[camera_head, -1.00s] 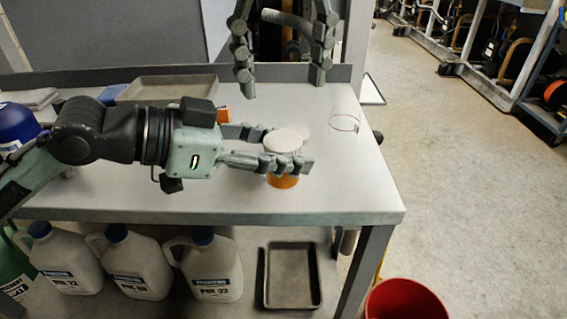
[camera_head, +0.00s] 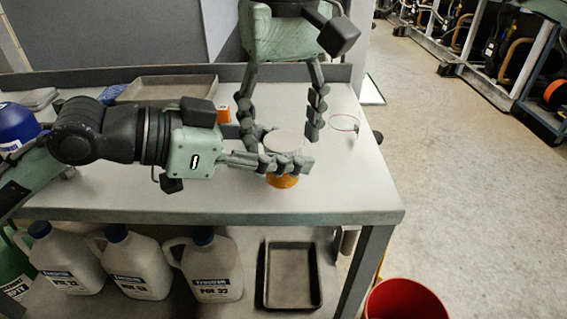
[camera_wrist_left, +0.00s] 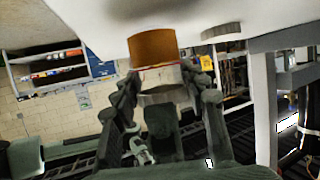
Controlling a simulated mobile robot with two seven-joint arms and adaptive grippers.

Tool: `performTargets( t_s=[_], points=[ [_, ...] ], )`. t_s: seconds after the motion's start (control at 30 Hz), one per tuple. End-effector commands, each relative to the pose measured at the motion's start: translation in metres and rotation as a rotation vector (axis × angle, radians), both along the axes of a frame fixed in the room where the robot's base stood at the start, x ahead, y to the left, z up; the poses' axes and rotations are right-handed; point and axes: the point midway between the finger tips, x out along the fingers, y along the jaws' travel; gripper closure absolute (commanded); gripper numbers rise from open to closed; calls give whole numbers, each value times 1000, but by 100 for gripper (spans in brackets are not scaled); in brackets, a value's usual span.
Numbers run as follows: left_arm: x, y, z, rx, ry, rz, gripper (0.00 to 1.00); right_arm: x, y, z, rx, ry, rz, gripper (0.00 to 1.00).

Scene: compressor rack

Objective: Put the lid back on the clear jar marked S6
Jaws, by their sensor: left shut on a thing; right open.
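A jar with orange contents (camera_head: 283,181) stands on the bench, between the fingers of my left gripper (camera_head: 277,150). A pale grey round lid (camera_head: 284,141) shows at its top; I cannot tell how it is seated. My left gripper is shut on the jar from the left. The left wrist view shows the jar's orange part (camera_wrist_left: 153,47) inverted, with a pale band (camera_wrist_left: 160,76) between the fingers (camera_wrist_left: 160,95). No S6 marking is readable. My right gripper (camera_head: 280,128) is open, pointing down from above, its fingers on either side of the lid, slightly behind it.
A clear round thing with a thin red ring (camera_head: 345,123) stands to the right on the bench (camera_head: 345,190). White jugs (camera_head: 215,270) and a tray (camera_head: 292,275) are below.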

Motion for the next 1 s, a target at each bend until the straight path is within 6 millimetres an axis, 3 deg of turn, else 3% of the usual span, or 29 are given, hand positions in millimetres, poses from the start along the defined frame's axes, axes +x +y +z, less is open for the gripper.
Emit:
performTargets(
  t_s=[0.17,0.6,1.0],
  points=[
    [0,0,-2,3,2,1,100,0,0,0,0,0,0,38],
    [0,0,-2,3,2,0,100,0,0,0,1,0,0,91],
    [0,0,-2,2,2,0,100,0,0,0,5,6,-301,91]
  ],
)
